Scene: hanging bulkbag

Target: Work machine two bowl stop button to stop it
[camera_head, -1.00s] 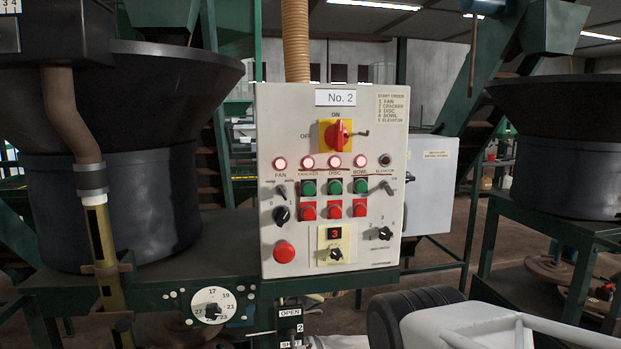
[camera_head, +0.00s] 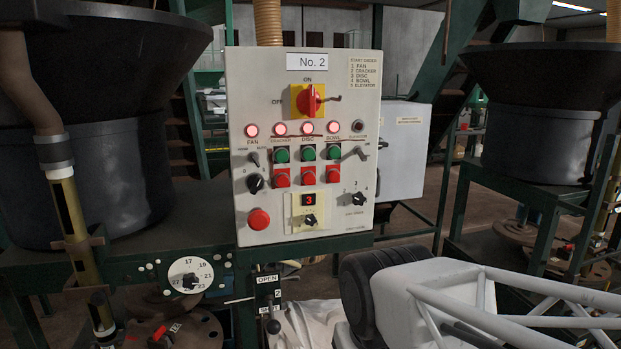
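The No. 2 control panel (camera_head: 235,200) stands upright in the middle of the view. Under its BOWL label is a column with a green button (camera_head: 334,153) and, below it, the red bowl stop button (camera_head: 333,175). The bowl lamp (camera_head: 334,127) above is lit, as are the fan, cracker and disc lamps. The elevator lamp (camera_head: 358,126) is dark. Nothing covers the bowl buttons. My gripper is not in view. A white and black arm part, probably mine, shows at the lower right, below and right of the panel.
Left of the bowl button are matching red disc (camera_head: 308,177) and cracker (camera_head: 281,179) buttons. A larger red button (camera_head: 258,219) sits lower left. A switch lever (camera_head: 356,153) juts out at the right. A green frame and a dark bowl (camera_head: 80,185) stand left.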

